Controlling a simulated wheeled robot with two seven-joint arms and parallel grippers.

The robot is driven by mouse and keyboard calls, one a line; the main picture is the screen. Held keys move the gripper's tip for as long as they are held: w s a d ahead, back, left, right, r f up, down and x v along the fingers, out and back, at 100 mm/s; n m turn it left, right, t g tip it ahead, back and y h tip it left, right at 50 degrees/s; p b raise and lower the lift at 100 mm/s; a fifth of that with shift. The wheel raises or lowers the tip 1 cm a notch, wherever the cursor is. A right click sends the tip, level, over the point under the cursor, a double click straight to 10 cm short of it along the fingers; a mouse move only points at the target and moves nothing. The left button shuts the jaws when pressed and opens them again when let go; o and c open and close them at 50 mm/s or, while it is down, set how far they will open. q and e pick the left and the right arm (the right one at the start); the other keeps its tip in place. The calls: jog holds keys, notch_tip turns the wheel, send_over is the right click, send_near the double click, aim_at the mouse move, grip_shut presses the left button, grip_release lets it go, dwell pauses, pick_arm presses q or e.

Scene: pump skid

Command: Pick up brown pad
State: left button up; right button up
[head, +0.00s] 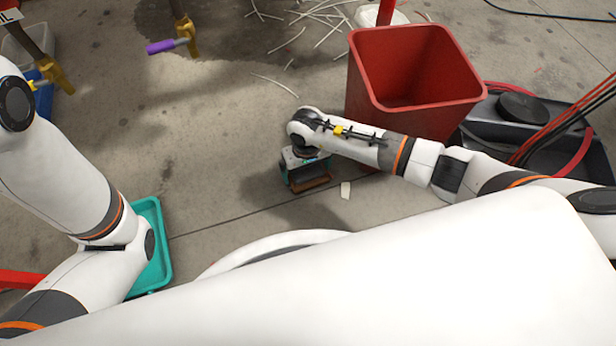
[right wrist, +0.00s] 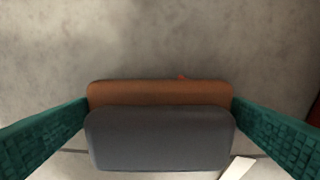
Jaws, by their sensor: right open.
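The brown pad (right wrist: 158,92) is a rounded block between the two teal fingers of my right gripper (right wrist: 160,108) in the right wrist view. A dark grey rounded block (right wrist: 160,139) covers its near side; I cannot tell whether it is part of the pad. The fingertips are at the two ends of the pad, very close or touching. In the head view, my right gripper (head: 308,182) points down near the floor, and brown (head: 311,184) shows between its fingers. The right gripper is open. My left arm shows at the left, but its gripper is out of view.
A red bin (head: 412,75) stands just behind my right arm. A black tray (head: 545,135) with hoses is at the right. A teal tray (head: 155,255) is beside my left arm. A pale scrap (head: 346,190) lies near the right gripper. White strips litter the floor at the back.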

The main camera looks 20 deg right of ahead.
jog(key=shift+r, duration=0.1)
jog(key=c, duration=0.6)
notch_tip(320, 180, up, 10)
jog(key=p, duration=0.7)
